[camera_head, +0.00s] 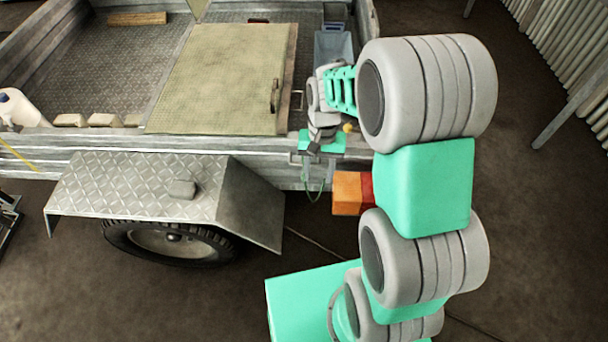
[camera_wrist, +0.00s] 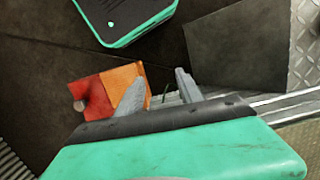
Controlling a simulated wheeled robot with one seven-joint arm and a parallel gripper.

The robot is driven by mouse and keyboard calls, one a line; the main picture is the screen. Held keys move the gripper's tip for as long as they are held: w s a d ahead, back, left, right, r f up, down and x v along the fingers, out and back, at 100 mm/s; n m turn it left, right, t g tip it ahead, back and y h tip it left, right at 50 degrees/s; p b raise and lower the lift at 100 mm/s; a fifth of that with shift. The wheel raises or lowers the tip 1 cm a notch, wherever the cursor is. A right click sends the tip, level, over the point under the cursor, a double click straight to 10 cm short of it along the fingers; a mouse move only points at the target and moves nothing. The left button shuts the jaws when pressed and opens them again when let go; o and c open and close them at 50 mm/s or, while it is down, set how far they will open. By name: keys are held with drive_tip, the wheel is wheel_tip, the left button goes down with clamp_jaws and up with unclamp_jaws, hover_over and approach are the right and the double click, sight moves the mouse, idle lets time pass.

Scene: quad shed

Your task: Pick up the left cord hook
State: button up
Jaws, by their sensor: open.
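No cord hook can be made out for certain. In the head view a thin dark green loop (camera_head: 316,192) hangs against the trailer's side below my gripper (camera_head: 313,168); I cannot tell whether it belongs to a hook or a cord. In the wrist view a thin dark piece (camera_wrist: 165,92) shows between the fingers of my gripper (camera_wrist: 160,90), close to the trailer's metal edge. My gripper is open, its two grey fingers apart, and nothing is seen held. Its green and black body hides much of the trailer side in the wrist view.
An orange and red lamp (camera_head: 347,192) sits just right of my gripper; it also shows in the wrist view (camera_wrist: 124,78). The trailer's fender (camera_head: 130,185) is to the left, with a grey block (camera_head: 182,189) on it. A pale panel (camera_head: 220,75) covers part of the bed.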

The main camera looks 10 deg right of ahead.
drive_tip(key=w+r+m, duration=0.1)
drive_tip(key=w+m, duration=0.2)
drive_tip(key=w+a+r+m+t, duration=0.1)
drive_tip(key=w+r+m, duration=0.1)
drive_tip(key=w+m, duration=0.1)
drive_tip(key=w+r+m, duration=0.1)
drive_tip(key=w+m, duration=0.2)
drive_tip(key=shift+w+a+r+t, duration=0.15)
drive_tip(key=shift+w+t, duration=0.2)
drive_tip(key=shift+t, duration=0.05)
drive_tip(key=m, duration=0.2)
drive_tip(key=shift+w+a+r+m+y, duration=0.15)
drive_tip(key=shift+w+r+m+y, duration=0.15)
drive_tip(key=shift+m, duration=0.1)
drive_tip(key=m, duration=0.5)
drive_tip(key=shift+s+f+m, duration=0.1)
drive_tip(key=shift+s+m, duration=0.05)
drive_tip(key=shift+m, duration=0.15)
drive_tip(key=f, duration=0.8)
drive_tip(key=shift+s, duration=0.25)
drive_tip(key=shift+r, duration=0.1)
clamp_jaws()
